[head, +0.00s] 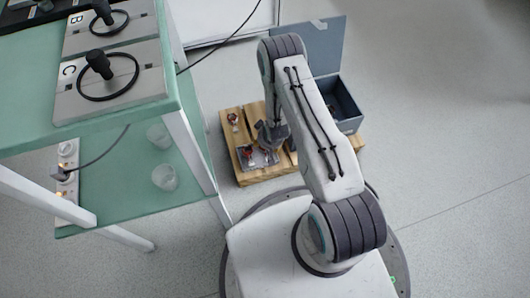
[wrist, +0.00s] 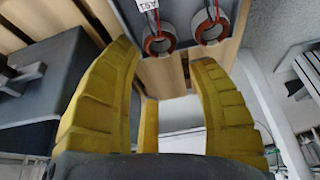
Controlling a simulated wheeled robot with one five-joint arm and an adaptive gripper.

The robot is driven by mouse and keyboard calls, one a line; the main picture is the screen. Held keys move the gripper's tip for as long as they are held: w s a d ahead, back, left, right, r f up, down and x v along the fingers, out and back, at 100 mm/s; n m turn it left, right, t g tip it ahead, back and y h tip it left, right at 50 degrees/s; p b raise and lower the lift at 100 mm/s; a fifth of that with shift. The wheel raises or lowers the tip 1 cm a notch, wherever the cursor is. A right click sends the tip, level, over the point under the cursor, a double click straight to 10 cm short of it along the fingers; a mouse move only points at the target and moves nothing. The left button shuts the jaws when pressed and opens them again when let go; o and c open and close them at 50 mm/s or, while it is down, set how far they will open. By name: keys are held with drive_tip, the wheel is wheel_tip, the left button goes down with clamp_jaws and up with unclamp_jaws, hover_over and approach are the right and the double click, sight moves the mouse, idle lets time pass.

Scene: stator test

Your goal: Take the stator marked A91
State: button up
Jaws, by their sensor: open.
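In the wrist view, two ring-shaped stators with grey rims and reddish copper windings lie side by side on a grey tray (wrist: 183,72). The left stator (wrist: 149,40) has a white tag (wrist: 147,5) by it, seen upside down; its marking looks like A91. The right stator (wrist: 221,28) shows no readable tag. My gripper (wrist: 165,57) is open, its yellow fingers spread, with nothing between them and the stators beyond the fingertips. In the head view, my gripper (head: 272,136) is above the wooden pallet (head: 250,178), beside the tray, partly hiding what is there.
Another small reddish part (head: 233,118) lies on the pallet's left. A grey box (head: 345,103) with its lid up stands at the pallet's right. A green-topped table (head: 110,125) with a lower shelf (head: 125,203) stands close on the left. Floor at right is clear.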

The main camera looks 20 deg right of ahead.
sight(266, 151)
wheel_tip(266, 151, down, 2)
drive_tip(key=shift+w+f+b, duration=0.1)
drive_tip(key=shift+f+b, duration=0.05)
drive_tip(key=shift+b, duration=0.25)
drive_tip(key=shift+b+x, duration=1.9)
drive_tip(key=shift+x, duration=0.95)
drive_tip(key=shift+a, duration=0.1)
drive_tip(key=shift+w, duration=0.1)
drive_tip(key=c, duration=1)
